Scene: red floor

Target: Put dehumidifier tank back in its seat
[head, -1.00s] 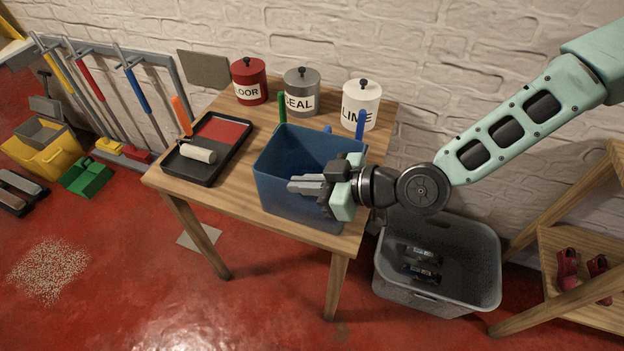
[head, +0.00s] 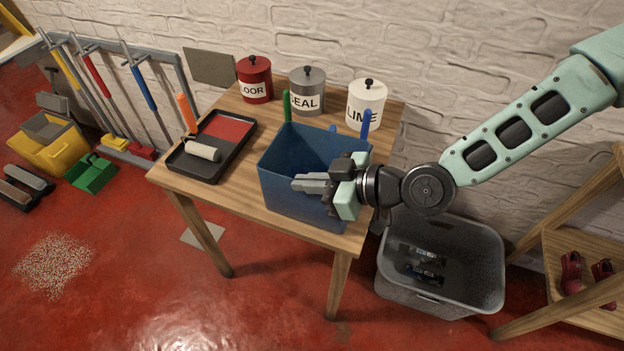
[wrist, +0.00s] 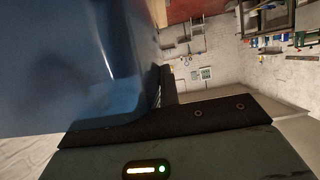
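I cannot make out a dehumidifier, its seat or a part that is surely its tank. A blue open-topped bin (head: 285,192) stands at the front right of the wooden table, with green and blue handles at its rim. My gripper (head: 300,184) lies across the bin's front right side in the head view, fingers pointing left. The two fingers look close together, but I cannot tell whether they are apart or touch the bin. In the wrist view a blue surface (wrist: 70,65), likely the bin, fills the left side very close up.
The wooden table (head: 240,206) also bears a black paint tray (head: 183,168) with a roller, and red (head: 254,82), grey (head: 307,94) and white (head: 365,105) canisters. A grey crate (head: 440,298) stands on the floor at right, beside a wooden shelf (head: 590,258).

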